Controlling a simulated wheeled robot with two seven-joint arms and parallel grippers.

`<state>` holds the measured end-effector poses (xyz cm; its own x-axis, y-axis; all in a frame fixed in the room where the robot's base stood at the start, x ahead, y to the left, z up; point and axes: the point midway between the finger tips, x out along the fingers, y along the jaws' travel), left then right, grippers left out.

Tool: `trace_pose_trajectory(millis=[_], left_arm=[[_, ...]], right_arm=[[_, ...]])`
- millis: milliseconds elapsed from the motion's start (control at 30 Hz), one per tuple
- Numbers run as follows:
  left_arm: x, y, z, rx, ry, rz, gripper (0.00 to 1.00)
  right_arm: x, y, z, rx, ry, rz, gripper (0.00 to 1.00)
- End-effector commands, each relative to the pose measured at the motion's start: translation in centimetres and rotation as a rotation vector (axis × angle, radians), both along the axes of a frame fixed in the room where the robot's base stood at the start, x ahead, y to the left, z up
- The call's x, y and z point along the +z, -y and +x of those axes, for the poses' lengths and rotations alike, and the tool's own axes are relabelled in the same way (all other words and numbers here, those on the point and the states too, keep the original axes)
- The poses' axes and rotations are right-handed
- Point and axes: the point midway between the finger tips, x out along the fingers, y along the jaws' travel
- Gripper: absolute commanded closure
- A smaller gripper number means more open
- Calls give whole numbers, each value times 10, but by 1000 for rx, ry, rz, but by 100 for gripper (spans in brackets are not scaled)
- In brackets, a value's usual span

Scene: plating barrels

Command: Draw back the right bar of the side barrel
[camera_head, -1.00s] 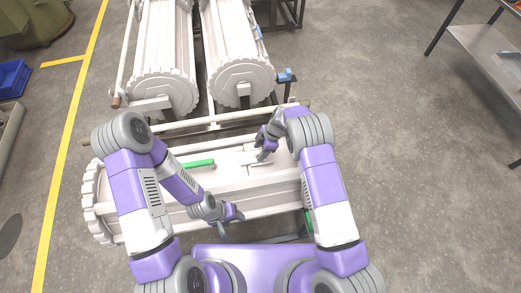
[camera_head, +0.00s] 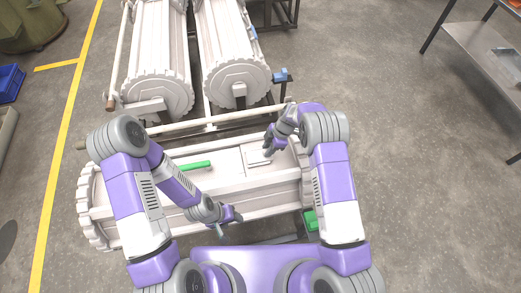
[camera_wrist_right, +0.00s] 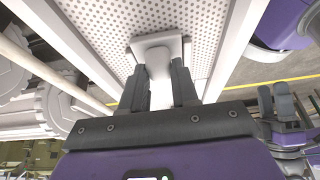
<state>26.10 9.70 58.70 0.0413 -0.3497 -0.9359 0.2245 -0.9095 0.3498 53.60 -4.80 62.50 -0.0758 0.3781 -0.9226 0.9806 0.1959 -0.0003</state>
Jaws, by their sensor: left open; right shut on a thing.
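The side barrel (camera_head: 150,212) is a long white ribbed drum lying crosswise in front of me. A green-handled bar (camera_head: 195,165) lies along its top, left of my right gripper. My right gripper (camera_head: 268,150) is over the right part of the barrel's top. In the right wrist view, the gripper (camera_wrist_right: 158,78) is shut on a white knob (camera_wrist_right: 158,62), which stands on a small white plate against a perforated panel (camera_wrist_right: 200,28). The head view does not clearly show whether this knob belongs to the right bar. My left gripper (camera_head: 228,221) is open and empty at the barrel's near side.
Two more white barrels (camera_head: 160,90) (camera_head: 236,80) stand behind, beyond a white rail (camera_head: 210,122). A green part (camera_head: 311,219) shows by the side barrel's right end. A grey metal table (camera_head: 478,45) is at the far right.

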Motion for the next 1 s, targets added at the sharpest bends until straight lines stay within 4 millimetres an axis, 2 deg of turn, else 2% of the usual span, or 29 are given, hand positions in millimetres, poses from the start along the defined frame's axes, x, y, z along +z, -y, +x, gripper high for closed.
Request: trace_pose_trajectory(millis=[267,300,467,767,867,1000], left_arm=[[0,0,0,0,0,0,45],[0,0,0,0,0,0,45],[0,0,0,0,0,0,45],[0,0,0,0,0,0,45],[3,0,0,0,0,0,45],[11,0,0,0,0,0,45]], right_arm=[[0,7,2,-3,6,-7,100],[0,7,2,-3,6,-7,69],[0,6,2,-2,5,-6,45],[2,5,1,-2,3,-3,45],[10,8,2,-3,4,-3,45],[33,17,4,-4,7,-3,45]])
